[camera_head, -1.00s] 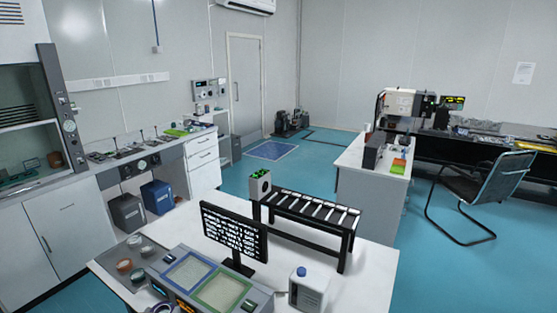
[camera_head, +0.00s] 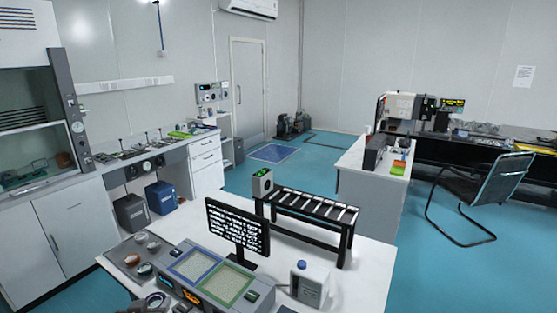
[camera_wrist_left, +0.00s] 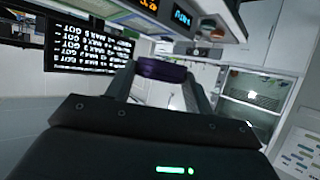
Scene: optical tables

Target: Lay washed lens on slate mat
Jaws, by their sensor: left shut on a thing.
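In the left wrist view my left gripper (camera_wrist_left: 162,84) is shut on a dark purple, disc-like piece (camera_wrist_left: 162,70), which looks like the lens. It is held between the two fingertips, clear of any surface. In the head view a dark part of my left gripper (camera_head: 135,308) shows at the bottom edge, beside a round dark-rimmed item (camera_head: 157,300). A dark grey mat-like panel (camera_head: 118,258) with small round dishes lies on the near white table; I cannot tell whether it is the slate mat. My right gripper is not in view.
On the near table (camera_head: 370,270) stand a console with a blue-framed pad (camera_head: 194,264) and a green-framed pad (camera_head: 228,284), a monitor (camera_head: 238,229), a black rack (camera_head: 310,215) and a white bottle (camera_head: 308,284). The table's right part is clear.

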